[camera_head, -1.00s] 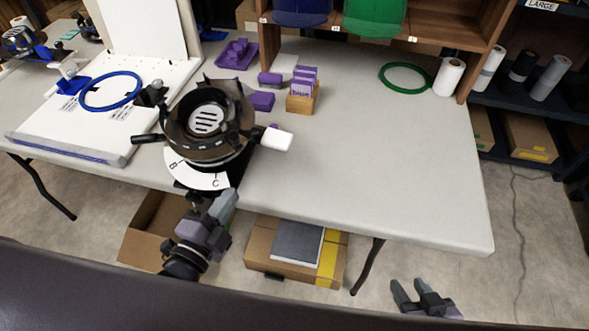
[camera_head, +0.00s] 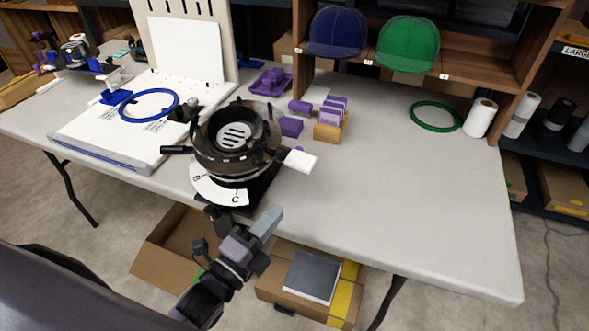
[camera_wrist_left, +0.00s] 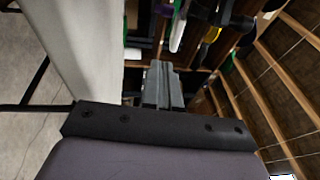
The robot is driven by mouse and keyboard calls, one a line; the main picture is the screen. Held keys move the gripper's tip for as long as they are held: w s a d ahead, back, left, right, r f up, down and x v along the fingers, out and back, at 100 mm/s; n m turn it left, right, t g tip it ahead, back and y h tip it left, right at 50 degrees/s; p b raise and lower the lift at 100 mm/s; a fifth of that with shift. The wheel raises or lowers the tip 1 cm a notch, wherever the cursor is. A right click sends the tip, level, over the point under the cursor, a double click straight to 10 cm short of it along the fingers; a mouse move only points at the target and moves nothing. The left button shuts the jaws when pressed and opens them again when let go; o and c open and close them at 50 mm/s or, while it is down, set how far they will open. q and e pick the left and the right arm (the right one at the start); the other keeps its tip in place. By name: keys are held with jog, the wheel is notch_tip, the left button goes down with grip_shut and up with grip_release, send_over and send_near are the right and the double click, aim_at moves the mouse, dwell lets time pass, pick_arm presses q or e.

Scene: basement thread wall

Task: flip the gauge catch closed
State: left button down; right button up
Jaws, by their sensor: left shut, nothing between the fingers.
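A round black machine with a clear rim (camera_head: 237,137) stands at the table's front edge. A white handle (camera_head: 300,160) sticks out on its right and a black handle (camera_head: 176,150) on its left. A white lettered dial plate (camera_head: 218,190) with B and C faces forward below it. I cannot tell which part is the gauge catch. My left gripper (camera_head: 268,223) is shut and empty, in front of the table edge, just below and right of the plate. Its grey fingers (camera_wrist_left: 163,85) lie together in the left wrist view. My right gripper is out of view.
A white board with a blue ring (camera_head: 149,105) lies left of the machine. Purple parts and a wooden card holder (camera_head: 329,130) stand behind it. The table's right half (camera_head: 420,200) is mostly clear, with a green ring (camera_head: 436,116) at the back. Boxes lie under the table.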

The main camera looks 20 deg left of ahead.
pick_arm(q)
jog(key=x, duration=0.9)
jog(key=shift+w+r, duration=0.15)
jog(key=shift+w, duration=0.05)
jog(key=shift+w+a+r, duration=0.1)
jog(key=shift+w+a, duration=0.2)
jog(key=shift+w, duration=0.2)
jog(key=shift+w+a, duration=0.35)
jog(key=shift+w, duration=0.15)
jog(key=shift+w+a, duration=0.3)
jog(key=shift+w, duration=0.25)
jog(key=shift+w, duration=0.1)
